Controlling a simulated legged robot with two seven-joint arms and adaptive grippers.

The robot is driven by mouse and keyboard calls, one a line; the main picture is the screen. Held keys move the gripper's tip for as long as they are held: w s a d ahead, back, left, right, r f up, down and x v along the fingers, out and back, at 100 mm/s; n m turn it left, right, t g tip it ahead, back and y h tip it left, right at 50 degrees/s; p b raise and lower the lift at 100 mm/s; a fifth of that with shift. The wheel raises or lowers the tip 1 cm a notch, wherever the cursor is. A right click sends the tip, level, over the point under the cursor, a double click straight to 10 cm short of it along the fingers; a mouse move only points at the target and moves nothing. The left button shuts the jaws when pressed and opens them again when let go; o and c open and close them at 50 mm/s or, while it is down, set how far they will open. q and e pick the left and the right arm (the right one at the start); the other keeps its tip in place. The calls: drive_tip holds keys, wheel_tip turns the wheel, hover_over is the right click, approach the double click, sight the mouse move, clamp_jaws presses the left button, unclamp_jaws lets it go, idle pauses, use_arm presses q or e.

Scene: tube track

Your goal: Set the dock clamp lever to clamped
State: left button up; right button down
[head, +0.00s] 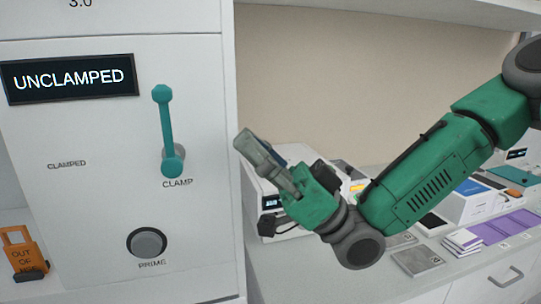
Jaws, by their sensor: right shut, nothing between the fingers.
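The teal clamp lever (166,128) is on the white dock panel (90,215). It points up from its pivot above the label CLAMP. The word CLAMPED is printed to the left of the lever's pivot. The black display (69,79) above reads UNCLAMPED. My right gripper (246,141) is to the right of the lever, near the panel's right edge, with its fingers shut and empty. It is apart from the lever. My left gripper is not in view.
A round grey PRIME button (147,243) sits below the lever. An orange OUT OF tag (24,254) is at the lower left, its last word unclear. Behind my right arm, a grey counter (300,274) holds a white device, purple items (505,226) and boxes.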

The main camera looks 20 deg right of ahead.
sight(167, 130)
drive_tip(key=p+x, duration=0.1)
drive_tip(key=x, duration=0.3)
drive_tip(key=shift+w+a+f, duration=0.1)
drive_tip(key=shift+w+a, duration=0.05)
drive_tip(key=shift+a, duration=0.45)
drive_tip(key=shift+w+a+f, duration=0.1)
drive_tip(key=shift+w+a, duration=0.05)
drive_tip(key=shift+a, duration=0.5)
drive_tip(key=shift+w+a, duration=0.25)
drive_tip(key=shift+a, duration=0.4)
drive_tip(key=shift+d, duration=0.1)
